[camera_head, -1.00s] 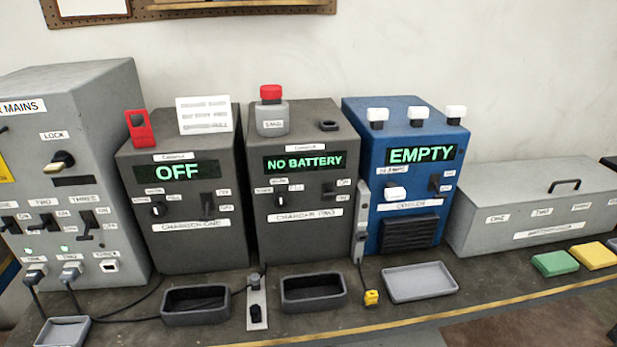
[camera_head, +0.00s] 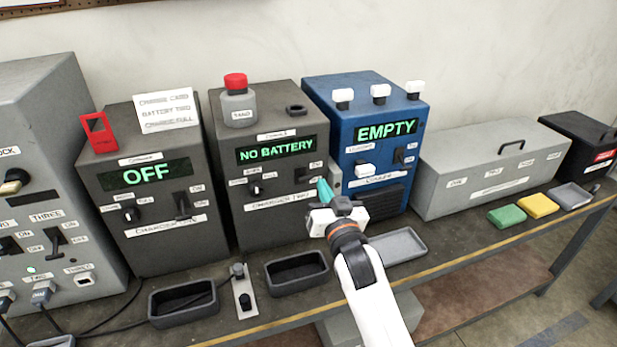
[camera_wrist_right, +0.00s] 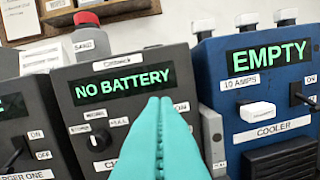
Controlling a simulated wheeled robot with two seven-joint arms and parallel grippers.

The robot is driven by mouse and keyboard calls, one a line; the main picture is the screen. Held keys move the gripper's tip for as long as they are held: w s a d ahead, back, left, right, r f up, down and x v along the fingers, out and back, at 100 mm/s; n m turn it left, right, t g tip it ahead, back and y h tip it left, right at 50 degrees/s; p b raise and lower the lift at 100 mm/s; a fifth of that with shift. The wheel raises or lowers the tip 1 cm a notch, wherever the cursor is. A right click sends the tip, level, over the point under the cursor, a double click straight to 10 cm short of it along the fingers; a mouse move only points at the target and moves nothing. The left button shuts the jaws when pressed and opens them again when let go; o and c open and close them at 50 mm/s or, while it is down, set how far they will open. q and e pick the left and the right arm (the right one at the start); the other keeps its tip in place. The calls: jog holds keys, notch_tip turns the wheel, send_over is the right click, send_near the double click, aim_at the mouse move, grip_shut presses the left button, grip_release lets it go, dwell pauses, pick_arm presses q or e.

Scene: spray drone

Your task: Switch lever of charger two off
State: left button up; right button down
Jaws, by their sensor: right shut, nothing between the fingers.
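Charger two (camera_head: 258,215) is a dark grey box with a lit green "NO BATTERY" display, which also shows in the right wrist view (camera_wrist_right: 122,86). Its lever (camera_head: 303,175) is a dark handle at the right of its front, beside small ON/OFF labels. My right gripper (camera_head: 324,190) has teal fingers, pressed together and empty, just in front of the charger's right side near the lever. In the right wrist view the fingers (camera_wrist_right: 160,115) cover the lever area, so I cannot tell whether they touch it. My left gripper is not in view.
Charger one (camera_head: 150,240), showing "OFF", stands left of it. The blue cooler (camera_head: 340,125), showing "EMPTY", stands close on the right. A black tray (camera_head: 298,285) and a grey tray (camera_head: 400,246) lie in front. A red-capped bottle (camera_head: 238,105) stands on charger two.

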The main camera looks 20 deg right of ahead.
jog(key=w, duration=0.1)
jog(key=r+p, duration=0.1)
jog(key=p, duration=0.2)
send_over(310, 178)
jog(key=s, duration=0.1)
jog(key=f, duration=0.3)
jog(key=shift+s+a+f+p, duration=0.35)
jog(key=shift+f+p, duration=0.05)
jog(key=shift+f, duration=0.1)
